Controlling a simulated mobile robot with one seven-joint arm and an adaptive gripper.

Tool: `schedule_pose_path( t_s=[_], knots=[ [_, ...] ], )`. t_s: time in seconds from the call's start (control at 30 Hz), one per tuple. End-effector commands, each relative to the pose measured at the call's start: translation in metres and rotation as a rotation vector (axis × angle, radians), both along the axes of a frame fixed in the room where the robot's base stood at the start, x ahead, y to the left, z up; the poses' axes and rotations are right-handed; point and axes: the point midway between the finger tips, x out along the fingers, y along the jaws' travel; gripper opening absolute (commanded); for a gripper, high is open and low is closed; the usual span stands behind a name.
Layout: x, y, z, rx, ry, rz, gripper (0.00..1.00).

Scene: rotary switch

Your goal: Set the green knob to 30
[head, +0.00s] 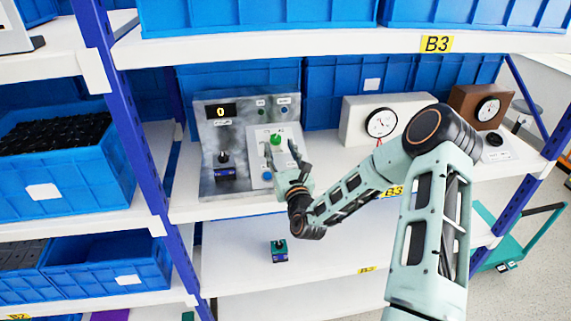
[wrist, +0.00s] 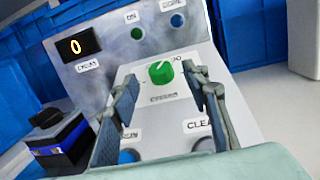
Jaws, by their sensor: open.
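The green knob (wrist: 160,73) sits on a white plate on the grey panel, and its white pointer mark aims toward the upper right. In the head view the green knob (head: 277,139) shows just beyond my gripper (head: 281,156). In the wrist view my gripper (wrist: 162,80) is open, with one finger on each side of the knob and a gap to it. The fingers appear to stand short of the knob, not touching it. The display (wrist: 76,46) on the panel reads 0. Part of the scale around the knob is hidden by the fingers.
A black-topped switch (head: 224,165) stands left of the plate. A white gauge box (head: 352,121) and a brown gauge box (head: 463,98) stand to the right. A shelf (head: 450,43) runs above.

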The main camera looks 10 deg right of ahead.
Motion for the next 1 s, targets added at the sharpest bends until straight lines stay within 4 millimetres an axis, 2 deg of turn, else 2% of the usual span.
schedule_pose_path(
  t_s=[0.2,0.4,0.6,1.0],
  knots=[
    [-0.046,-0.003,-0.007,0.001,0.004,0.001,0.42],
    [-0.076,-0.005,-0.011,0.001,0.003,0.001,0.42],
    [-0.087,-0.006,-0.011,0.001,0.001,0.001,0.42],
    [-0.087,-0.006,-0.011,0.000,0.000,0.004,0.42]
  ],
)
